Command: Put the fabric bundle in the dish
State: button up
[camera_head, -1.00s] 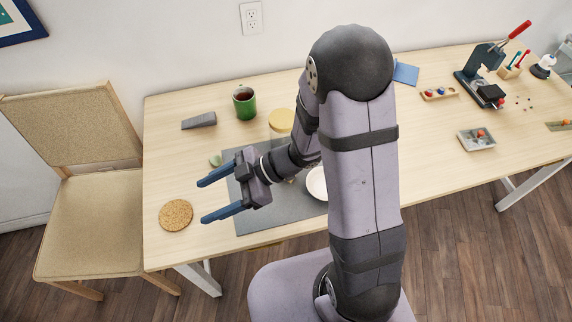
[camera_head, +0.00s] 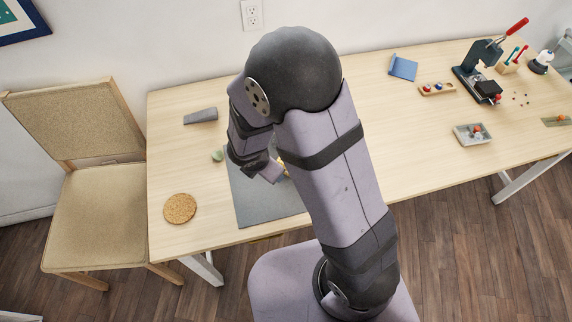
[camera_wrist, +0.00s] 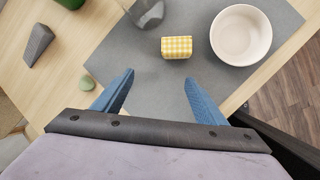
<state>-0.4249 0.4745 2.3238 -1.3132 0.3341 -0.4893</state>
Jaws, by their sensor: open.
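The fabric bundle (camera_wrist: 176,47) is a small yellow-and-white checked block lying on a grey mat (camera_wrist: 137,52) in the wrist view. The dish (camera_wrist: 240,36) is a round white bowl on the mat, just right of the bundle, and looks empty. My gripper (camera_wrist: 157,90) is open, with its two blue fingers apart and nothing between them. In the picture the bundle lies beyond the fingertips, roughly between their lines. In the head view my arm hides the dish, the gripper fingers and most or all of the bundle.
A dark glass-like object (camera_wrist: 147,12) stands near the bundle. A grey wedge (camera_wrist: 38,44), a green cup (camera_wrist: 70,3) and a pale green stone (camera_wrist: 87,83) lie to the left. A cork coaster (camera_head: 180,208) lies at the table's left. A grey tray (camera_head: 473,134) stands far right.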

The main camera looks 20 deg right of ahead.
aim_at(280, 161)
jog(key=shift+w+d+f+n+h, duration=0.35)
jog(key=shift+w+d+f, duration=0.2)
jog(key=shift+d+f, duration=0.4)
jog(key=shift+w+d+f+n+h, duration=0.4)
jog(key=shift+d+f, duration=0.3)
jog(key=shift+d, duration=0.6)
jog(key=shift+w+d+f+n+h, duration=0.3)
jog(key=shift+w+d+f, duration=0.45)
jog(key=shift+d, duration=0.35)
jog(key=shift+s, duration=0.1)
jog(key=c, duration=1.2)
